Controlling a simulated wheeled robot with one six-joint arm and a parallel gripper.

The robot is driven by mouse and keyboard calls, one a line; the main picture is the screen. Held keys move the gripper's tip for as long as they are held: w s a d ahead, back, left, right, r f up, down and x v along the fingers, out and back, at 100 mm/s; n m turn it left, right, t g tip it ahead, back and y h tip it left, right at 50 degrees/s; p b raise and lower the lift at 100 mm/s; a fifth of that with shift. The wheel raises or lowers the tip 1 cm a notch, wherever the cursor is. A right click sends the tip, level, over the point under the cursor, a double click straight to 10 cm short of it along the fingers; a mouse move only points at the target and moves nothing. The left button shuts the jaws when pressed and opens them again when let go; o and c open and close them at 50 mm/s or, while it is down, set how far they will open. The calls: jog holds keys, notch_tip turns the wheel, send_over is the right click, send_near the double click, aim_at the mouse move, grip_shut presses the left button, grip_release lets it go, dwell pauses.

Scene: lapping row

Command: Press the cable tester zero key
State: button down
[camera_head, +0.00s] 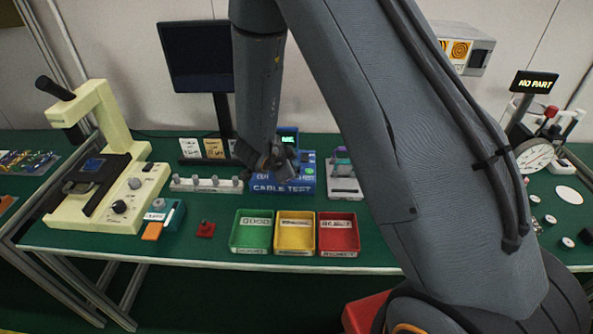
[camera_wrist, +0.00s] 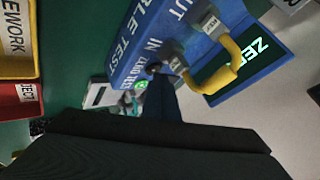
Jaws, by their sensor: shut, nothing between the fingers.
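The blue cable tester (camera_head: 296,186), marked CABLE TEST, stands at the back middle of the bench, partly hidden by my arm. In the wrist view its blue case (camera_wrist: 130,62) shows with IN and OUT lettering, a yellow cable loop (camera_wrist: 222,70) and a display (camera_wrist: 250,62) with green letters starting ZER. Small keys, one of them green (camera_wrist: 140,86), show at the fingertips; which is the zero key I cannot tell. My gripper (camera_head: 281,166) is shut and empty, over the tester. In the wrist view its dark tip (camera_wrist: 164,90) is close to the keys; contact is not clear.
Green (camera_head: 251,249), yellow (camera_head: 294,250) and red (camera_head: 339,251) trays stand in front of the tester. A rack (camera_head: 206,184) is to its left and a grey stand (camera_head: 345,190) to its right. A monitor (camera_head: 195,57) rises behind on the left.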

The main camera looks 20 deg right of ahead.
jog(key=shift+f, duration=0.15)
jog(key=shift+r+p, duration=0.65)
jog(key=shift+r, duration=0.1)
notch_tip(320, 180, up, 6)
jog(key=p, duration=0.5)
jog(key=shift+p, duration=0.35)
dwell(0.5)
